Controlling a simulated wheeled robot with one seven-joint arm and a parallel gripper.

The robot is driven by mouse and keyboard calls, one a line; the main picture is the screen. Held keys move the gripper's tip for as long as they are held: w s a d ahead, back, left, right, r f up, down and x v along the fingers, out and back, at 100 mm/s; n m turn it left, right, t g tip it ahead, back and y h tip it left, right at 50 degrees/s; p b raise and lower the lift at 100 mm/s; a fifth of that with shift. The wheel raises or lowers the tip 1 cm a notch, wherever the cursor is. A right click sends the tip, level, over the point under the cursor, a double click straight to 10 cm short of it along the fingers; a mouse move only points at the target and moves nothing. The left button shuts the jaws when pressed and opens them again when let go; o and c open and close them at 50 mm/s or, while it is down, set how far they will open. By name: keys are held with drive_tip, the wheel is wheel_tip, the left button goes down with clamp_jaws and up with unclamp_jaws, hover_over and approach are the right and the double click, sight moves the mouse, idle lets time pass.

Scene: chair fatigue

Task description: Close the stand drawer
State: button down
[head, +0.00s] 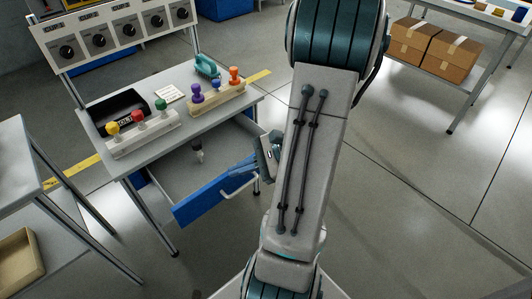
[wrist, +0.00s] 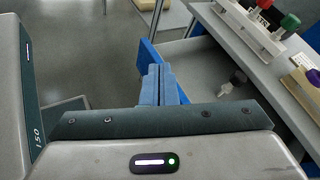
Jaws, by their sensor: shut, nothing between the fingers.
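The stand (head: 185,82) is a grey table with a drawer under its top. The drawer (head: 190,205) has a blue front with a pale bar handle (head: 93,211) and is pulled well out, its grey inside showing. The blue drawer front also shows in the wrist view (wrist: 150,55). My gripper (head: 236,168) is at the right part of the drawer front, partly hidden by my arm in the head view. Its blue fingers are together and empty in the wrist view (wrist: 160,70), overlapping the drawer front there; I cannot tell whether they touch it.
A small dark and clear object (head: 197,150) lies in the drawer. Racks with coloured knobs (head: 140,135) stand on the tabletop. Another table (head: 20,185) is close at the left. The floor at right is clear.

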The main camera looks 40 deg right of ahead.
drive_tip(key=s+d+f+m+t+h+b, duration=0.3)
drive_tip(key=d+f+m+t+h, duration=0.3)
drive_tip(key=d, duration=0.4)
drive_tip(key=s+d+f+m+t+h+b, duration=0.25)
drive_tip(key=d+f+m+t+h, duration=0.25)
drive_tip(key=d+f+m, duration=0.35)
drive_tip(key=w+r+b, duration=0.1)
drive_tip(key=w+b, duration=0.1)
drive_tip(key=w, duration=1.1)
drive_tip(key=shift+w+d+r, duration=0.15)
drive_tip(key=shift+w+d, duration=0.05)
drive_tip(key=shift+w, duration=0.2)
